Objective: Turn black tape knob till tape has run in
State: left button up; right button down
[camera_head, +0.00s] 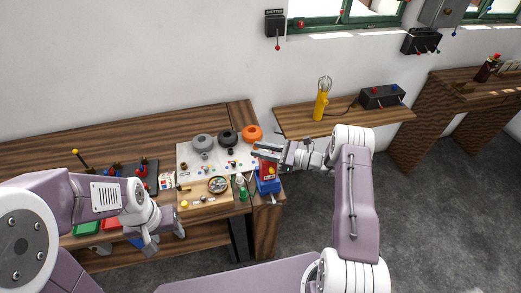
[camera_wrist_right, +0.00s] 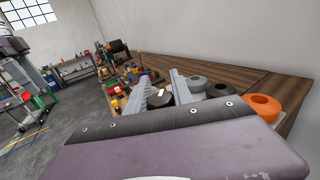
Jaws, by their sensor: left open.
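The black round knob (camera_head: 228,137) sits at the back of a pale board on the workbench, between a grey one (camera_head: 203,141) and an orange one (camera_head: 252,133). It also shows in the right wrist view (camera_wrist_right: 218,90), to the right of my fingers. My right gripper (camera_head: 268,150) is above the bench's right end, in front of the orange knob and apart from the black one. Its two fingers (camera_wrist_right: 162,90) are spread, with a dark round item visible between them beyond. My left gripper (camera_head: 150,243) is open and empty at the bench's front edge. I cannot make out the tape.
A red-and-blue device (camera_head: 268,184) stands below my right gripper. A round dish (camera_head: 218,184) and small coloured parts lie on the bench. Green and red trays (camera_head: 86,228) are at left. A yellow lamp (camera_head: 322,100) stands on the shelf at right.

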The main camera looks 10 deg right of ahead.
jog(key=g+b, duration=0.1)
jog(key=b, duration=0.1)
jog(key=n+g+b, duration=0.1)
jog(key=b, duration=0.1)
jog(key=shift+s+f+y, duration=0.1)
jog(key=shift+f+y, duration=0.25)
jog(key=shift+y, duration=0.05)
jog(key=shift+r+n, duration=0.15)
jog(key=shift+n, duration=0.15)
jog(key=shift+s+a+r+g, duration=0.1)
jog(key=shift+r+g, duration=0.1)
jog(key=shift+g, duration=0.1)
jog(key=c, duration=1.1)
grip_release()
